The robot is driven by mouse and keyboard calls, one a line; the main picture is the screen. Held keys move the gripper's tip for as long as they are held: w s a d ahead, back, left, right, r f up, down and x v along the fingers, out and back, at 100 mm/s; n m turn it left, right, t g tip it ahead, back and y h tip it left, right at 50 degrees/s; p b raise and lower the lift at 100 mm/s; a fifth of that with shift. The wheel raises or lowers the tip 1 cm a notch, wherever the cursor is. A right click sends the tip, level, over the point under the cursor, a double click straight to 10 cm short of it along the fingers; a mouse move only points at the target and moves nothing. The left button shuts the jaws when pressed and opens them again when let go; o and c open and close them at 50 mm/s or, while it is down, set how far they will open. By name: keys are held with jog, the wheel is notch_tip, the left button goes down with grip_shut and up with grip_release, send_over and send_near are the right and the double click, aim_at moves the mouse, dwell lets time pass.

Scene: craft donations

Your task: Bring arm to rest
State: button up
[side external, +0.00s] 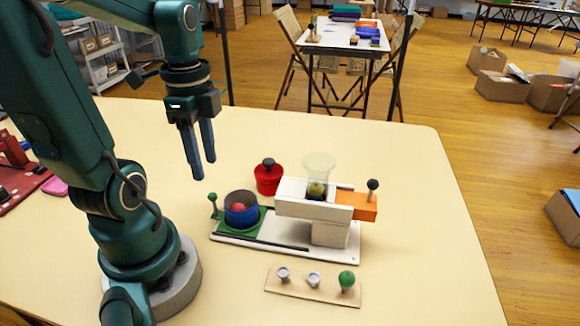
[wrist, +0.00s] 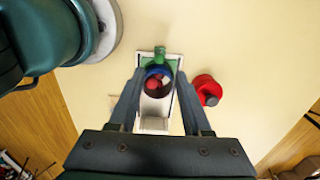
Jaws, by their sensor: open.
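My gripper (side external: 203,160) hangs above the table, to the left of the white device, with its two fingers pointing down, apart and empty. In the wrist view, the open fingers (wrist: 160,110) frame the blue cup and part of the device below. My teal arm stands at the left of the side view on a grey round base. The tabletop (side external: 420,240) lies below the gripper, and the fingertips are clear of everything on it.
A blue cup (side external: 240,216) holding a red ball sits on a green plate. Right of it are a red lidded pot (side external: 268,180), a white block device (side external: 313,202) with an orange slide (side external: 364,206), and a pegged board (side external: 312,288). The table's right side is clear.

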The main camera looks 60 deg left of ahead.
jog(key=shift+r, duration=0.25)
jog(key=shift+w+d+r+m, duration=0.15)
jog(key=shift+w+d+m, duration=0.1)
jog(key=shift+d+m, duration=0.1)
jog(key=w+d+r+n+t, duration=0.1)
jog(key=d+r+n+t, duration=0.1)
jog(key=d+n+t, duration=0.3)
jog(key=d+n, duration=0.4)
jog(key=d, duration=0.2)
jog(key=shift+w+r+t, duration=0.25)
jog(key=shift+w+t, duration=0.05)
dwell(0.3)
